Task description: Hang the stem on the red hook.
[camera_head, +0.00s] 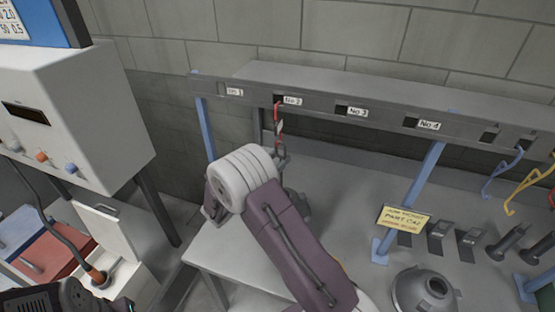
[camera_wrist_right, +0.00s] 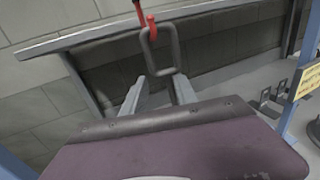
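The red hook (camera_head: 277,113) hangs from the rail under the label No 2, and it shows at the top of the right wrist view (camera_wrist_right: 152,22). A dark grey rectangular loop, seemingly the stem's top (camera_wrist_right: 161,50), is at the hook's lower end. The hook appears to pass through it. In the head view the right gripper (camera_head: 281,155) is partly hidden by my wrist. Whether the fingertips touch the loop cannot be told.
The grey rail (camera_head: 320,108) carries several labels and runs above the bench (camera_head: 345,200). Blue posts (camera_head: 420,180) hold it. A grey hood (camera_head: 425,290) stands at the front right. Yellow and blue hooks hang at the far right. A white cabinet (camera_head: 80,110) stands at left.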

